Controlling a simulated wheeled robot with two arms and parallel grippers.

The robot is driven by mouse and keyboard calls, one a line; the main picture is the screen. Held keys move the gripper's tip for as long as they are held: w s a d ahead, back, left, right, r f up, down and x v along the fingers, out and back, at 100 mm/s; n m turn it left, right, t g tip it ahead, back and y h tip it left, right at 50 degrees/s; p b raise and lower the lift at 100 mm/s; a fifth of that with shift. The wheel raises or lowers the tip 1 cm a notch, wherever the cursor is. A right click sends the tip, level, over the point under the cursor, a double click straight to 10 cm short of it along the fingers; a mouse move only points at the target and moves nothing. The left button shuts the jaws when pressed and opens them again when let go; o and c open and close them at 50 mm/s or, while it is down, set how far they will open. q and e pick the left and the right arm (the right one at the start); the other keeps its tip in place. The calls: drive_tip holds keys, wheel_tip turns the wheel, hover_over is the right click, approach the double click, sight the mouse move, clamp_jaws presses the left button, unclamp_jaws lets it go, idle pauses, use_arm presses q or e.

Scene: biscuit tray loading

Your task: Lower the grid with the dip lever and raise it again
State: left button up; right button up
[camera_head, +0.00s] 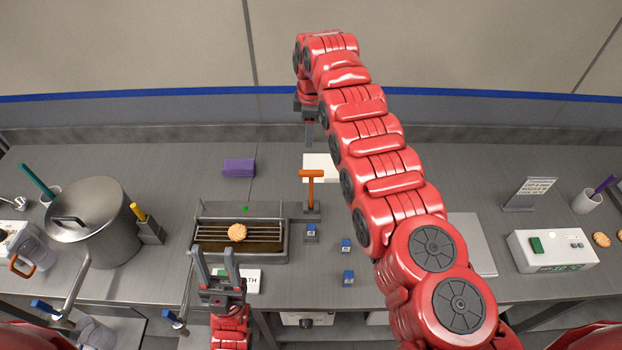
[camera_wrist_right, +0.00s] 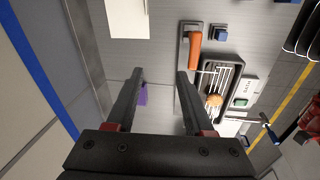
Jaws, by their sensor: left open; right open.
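The dip lever (camera_head: 312,184) stands upright with an orange T-handle at the right end of the bath (camera_head: 285,256). It also shows in the right wrist view as an orange handle (camera_wrist_right: 195,51). The wire grid (camera_head: 268,234) sits across the bath and carries one round biscuit (camera_head: 237,232). The biscuit shows in the right wrist view (camera_wrist_right: 214,100). My left gripper (camera_head: 214,256) is open and empty at the bath's front edge. My right gripper (camera_wrist_right: 158,73) is open and empty, held high behind the lever and apart from it.
A lidded pot (camera_head: 92,222) stands at left, a purple cloth (camera_head: 239,168) behind the bath. A white box with a green button (camera_head: 553,250) stands at right. My right arm crosses above the table's middle.

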wheel_tip(320, 180, up, 3)
drive_tip(key=g, duration=0.2)
hover_over(311, 171)
drive_tip(key=n, duration=0.1)
wheel_tip(311, 171, down, 9)
drive_tip(key=b, duration=0.9)
drive_tip(key=shift+r, duration=0.1)
drive_tip(key=shift+d, duration=0.15)
drive_tip(key=shift+w+f, duration=0.1)
drive_tip(key=shift+f, duration=0.45)
wheel_tip(311, 171, down, 6)
drive_tip(key=p, duration=0.2)
drive_tip(key=shift+r+p, duration=0.15)
drive_tip(key=shift+p, duration=0.25)
drive_tip(key=shift+f, duration=0.75)
clamp_jaws()
